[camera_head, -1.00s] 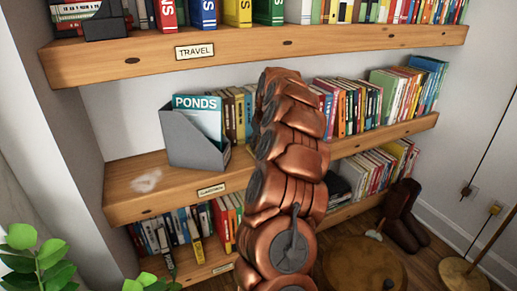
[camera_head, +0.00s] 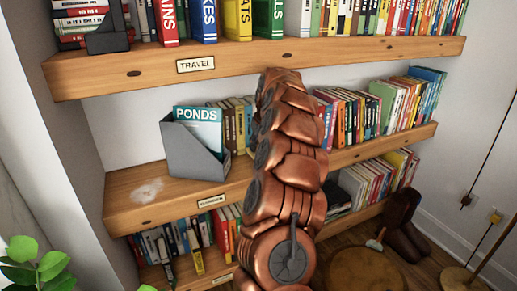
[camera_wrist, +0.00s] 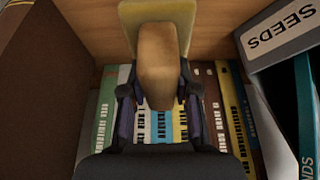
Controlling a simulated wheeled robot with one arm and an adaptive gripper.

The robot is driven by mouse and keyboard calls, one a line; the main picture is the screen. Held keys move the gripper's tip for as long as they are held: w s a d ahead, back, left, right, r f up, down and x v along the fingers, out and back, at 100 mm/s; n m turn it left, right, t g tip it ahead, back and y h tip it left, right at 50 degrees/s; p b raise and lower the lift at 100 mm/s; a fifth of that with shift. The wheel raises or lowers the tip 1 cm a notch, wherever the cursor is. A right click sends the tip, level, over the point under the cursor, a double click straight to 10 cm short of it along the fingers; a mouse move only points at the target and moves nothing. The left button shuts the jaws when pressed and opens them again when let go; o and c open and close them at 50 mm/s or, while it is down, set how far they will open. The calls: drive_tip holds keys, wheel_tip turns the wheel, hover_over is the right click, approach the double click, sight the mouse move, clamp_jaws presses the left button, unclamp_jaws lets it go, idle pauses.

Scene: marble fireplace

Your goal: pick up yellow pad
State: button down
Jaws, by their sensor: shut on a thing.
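My gripper (camera_wrist: 160,95) shows in the wrist view, with its two dark fingers shut on a tan block (camera_wrist: 159,65). A flat pale yellow pad (camera_wrist: 130,22) shows just behind the block's upper end. I cannot tell whether the block and the pad are one piece. Books stand below the fingers in this view. In the head view my arm hides the gripper, the block and the pad.
A grey magazine holder (camera_head: 190,160) with a PONDS magazine (camera_head: 200,125) stands on the middle shelf (camera_head: 165,206). The holder (camera_wrist: 285,40) is close on the right in the wrist view. The upper shelf (camera_head: 255,62) overhangs. Books fill much of the shelves.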

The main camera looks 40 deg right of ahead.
drive_tip(key=s+a+r+p, duration=0.1)
drive_tip(key=s+a, duration=0.8)
drive_tip(key=s, duration=0.3)
drive_tip(key=shift+s+a+r, duration=0.2)
drive_tip(key=shift+s+a, duration=0.15)
idle(0.4)
drive_tip(key=c, duration=1.4)
unclamp_jaws()
drive_tip(key=shift+c, duration=0.2)
drive_tip(key=c, duration=0.4)
